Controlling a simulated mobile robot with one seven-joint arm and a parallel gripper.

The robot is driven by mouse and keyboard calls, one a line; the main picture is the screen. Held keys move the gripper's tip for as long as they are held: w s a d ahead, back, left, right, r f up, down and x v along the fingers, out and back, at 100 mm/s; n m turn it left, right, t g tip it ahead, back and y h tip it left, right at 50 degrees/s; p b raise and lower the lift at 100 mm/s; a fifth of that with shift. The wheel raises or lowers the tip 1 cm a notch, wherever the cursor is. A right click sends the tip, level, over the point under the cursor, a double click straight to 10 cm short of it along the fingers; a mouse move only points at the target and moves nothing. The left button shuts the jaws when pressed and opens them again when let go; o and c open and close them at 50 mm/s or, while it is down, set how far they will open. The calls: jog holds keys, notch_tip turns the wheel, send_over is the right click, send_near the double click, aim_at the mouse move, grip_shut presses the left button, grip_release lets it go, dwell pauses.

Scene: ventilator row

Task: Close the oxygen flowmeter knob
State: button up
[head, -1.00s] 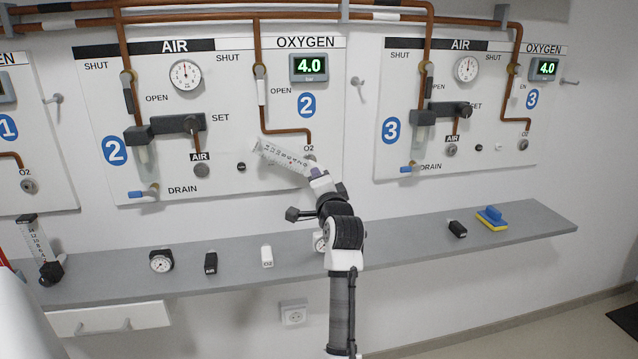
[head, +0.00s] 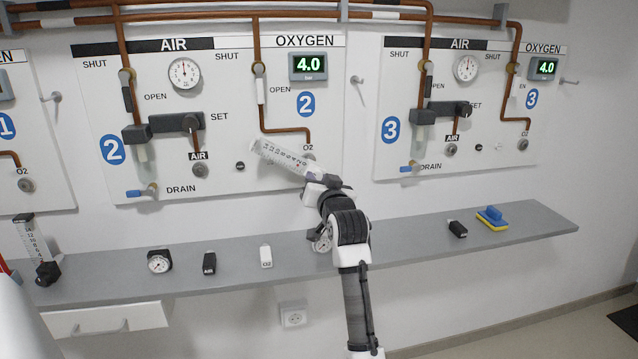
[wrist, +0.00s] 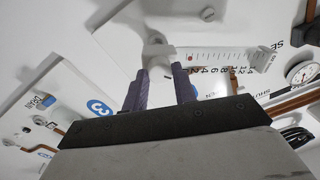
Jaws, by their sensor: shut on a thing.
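A clear oxygen flowmeter (head: 283,157) with a printed scale lies tilted in front of panel 2, low on its oxygen side. Its far end points up and left. My gripper (head: 322,184) is at its lower right end, near the panel's O2 outlet, which is partly hidden. In the wrist view, the flowmeter tube (wrist: 222,60) runs to the right from a white body above the two fingers of my gripper (wrist: 160,82). A red dot shows near the low end of the scale. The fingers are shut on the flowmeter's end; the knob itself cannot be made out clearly.
A grey shelf (head: 400,237) runs below the panels. It bears another flowmeter (head: 36,250), a round gauge (head: 158,262), small black and white blocks, and a blue and yellow sponge (head: 492,217). Copper pipes run above.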

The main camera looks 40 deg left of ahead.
jog(key=shift+n+b, duration=0.3)
jog(key=shift+n, duration=1.7)
jog(key=o, duration=1)
jog(key=shift+d, duration=0.1)
jog(key=b+v, duration=0.2)
jog(key=v, duration=1.1)
jog(key=shift+s+d+b, duration=0.25)
jog(key=shift+b, duration=0.1)
jog(key=shift+r, duration=0.15)
